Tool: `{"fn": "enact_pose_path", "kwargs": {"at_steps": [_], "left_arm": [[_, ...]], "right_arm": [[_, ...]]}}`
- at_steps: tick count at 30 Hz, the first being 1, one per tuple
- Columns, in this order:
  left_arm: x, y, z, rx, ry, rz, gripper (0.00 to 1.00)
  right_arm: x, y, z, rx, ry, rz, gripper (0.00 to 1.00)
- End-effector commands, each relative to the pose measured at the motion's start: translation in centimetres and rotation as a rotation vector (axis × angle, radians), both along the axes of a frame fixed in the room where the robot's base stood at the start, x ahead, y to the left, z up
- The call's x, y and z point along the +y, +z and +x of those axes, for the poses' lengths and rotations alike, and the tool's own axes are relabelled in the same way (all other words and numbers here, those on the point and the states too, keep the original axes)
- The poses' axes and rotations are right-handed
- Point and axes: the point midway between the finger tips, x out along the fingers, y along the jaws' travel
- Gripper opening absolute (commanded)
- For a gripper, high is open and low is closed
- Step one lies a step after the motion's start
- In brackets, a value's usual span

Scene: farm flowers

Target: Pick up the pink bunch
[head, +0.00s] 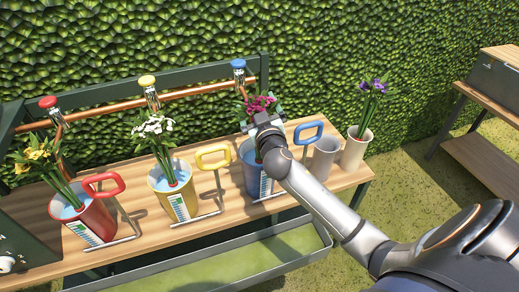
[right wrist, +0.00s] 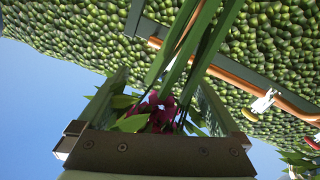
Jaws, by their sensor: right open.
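The pink bunch (head: 258,104) stands in the blue bucket (head: 251,178) on the wooden bench. My right gripper (head: 266,118) is at the bunch, just under its pink heads, and partly hides it in the head view. In the right wrist view the open jaws of my right gripper (right wrist: 165,110) stand either side of the pink flower heads (right wrist: 158,112), with green stems running up between them. I cannot tell whether the jaws touch the stems. My left gripper is not in view.
A red bucket (head: 92,215) with yellow flowers and a yellow bucket (head: 175,190) with white flowers stand to the left. An empty grey cup (head: 323,160) and a pale cup (head: 355,148) with purple flowers stand right. A copper pipe with taps runs behind; a trough (head: 225,262) lies in front.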

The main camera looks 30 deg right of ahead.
Motion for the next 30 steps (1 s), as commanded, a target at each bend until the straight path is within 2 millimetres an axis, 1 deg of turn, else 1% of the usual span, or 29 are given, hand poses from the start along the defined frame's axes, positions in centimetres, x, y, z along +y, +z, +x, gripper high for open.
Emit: {"fn": "enact_pose_path", "kwargs": {"at_steps": [3,8,9,30], "left_arm": [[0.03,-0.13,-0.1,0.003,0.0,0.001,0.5],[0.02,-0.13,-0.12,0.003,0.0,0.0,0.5],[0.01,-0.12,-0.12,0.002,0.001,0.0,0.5],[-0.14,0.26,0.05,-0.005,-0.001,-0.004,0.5]], "right_arm": [[-0.12,-0.01,0.41,0.0,0.001,0.0,1.0],[-0.13,-0.04,0.39,0.001,0.001,0.0,1.0],[-0.12,-0.04,0.38,0.001,0.001,0.0,0.98],[-0.1,-0.06,0.35,0.001,0.001,0.0,0.19]]}}
